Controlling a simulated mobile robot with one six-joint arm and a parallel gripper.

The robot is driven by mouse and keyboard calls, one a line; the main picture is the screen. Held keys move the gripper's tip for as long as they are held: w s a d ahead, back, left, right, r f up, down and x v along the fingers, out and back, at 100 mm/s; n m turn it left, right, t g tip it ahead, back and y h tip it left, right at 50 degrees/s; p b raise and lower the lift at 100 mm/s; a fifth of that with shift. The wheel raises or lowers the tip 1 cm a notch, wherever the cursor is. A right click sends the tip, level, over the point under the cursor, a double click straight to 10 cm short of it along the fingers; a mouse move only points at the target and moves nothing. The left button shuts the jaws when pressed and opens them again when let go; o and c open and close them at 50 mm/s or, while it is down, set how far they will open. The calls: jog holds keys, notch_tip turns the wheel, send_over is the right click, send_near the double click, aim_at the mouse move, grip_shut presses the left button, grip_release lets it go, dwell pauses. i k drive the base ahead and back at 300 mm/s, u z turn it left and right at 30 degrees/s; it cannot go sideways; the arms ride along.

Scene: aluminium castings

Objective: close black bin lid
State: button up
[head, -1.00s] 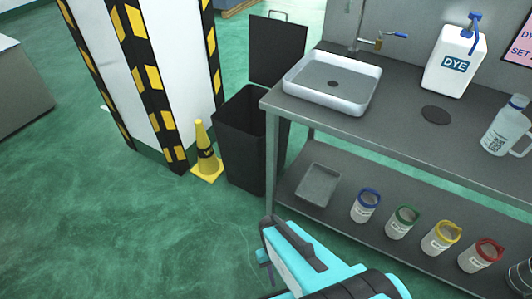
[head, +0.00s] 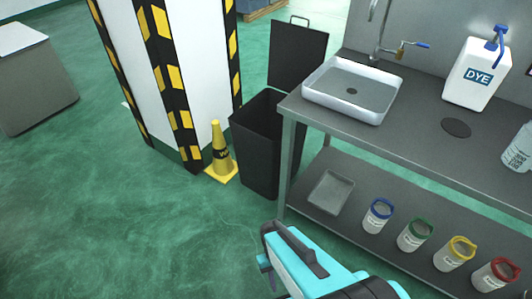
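The black bin (head: 257,150) stands on the floor at the left end of the steel bench. Its lid (head: 298,58) is open and stands upright behind the bin's mouth, with a thin metal handle (head: 299,18) on its top edge. The bench hides part of the bin's right side. A turquoise and black part of my arm (head: 300,262) shows at the bottom of the head view, well in front of the bin and apart from it. I cannot see the fingers of my gripper.
A yellow cone (head: 219,155) and a striped pillar (head: 180,80) stand left of the bin. The bench (head: 410,125) holds a sink (head: 350,92) and a dye jug (head: 475,75). Its lower shelf holds a tray (head: 331,192) and several coloured-rim pots. The green floor at front left is clear.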

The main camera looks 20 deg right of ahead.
aim_at(296, 52)
jog(key=i, duration=0.85)
jog(key=z, duration=0.05)
jog(key=k, duration=1.3)
jog(key=u, duration=0.25)
jog(key=i, duration=0.9)
jog(key=z, duration=0.2)
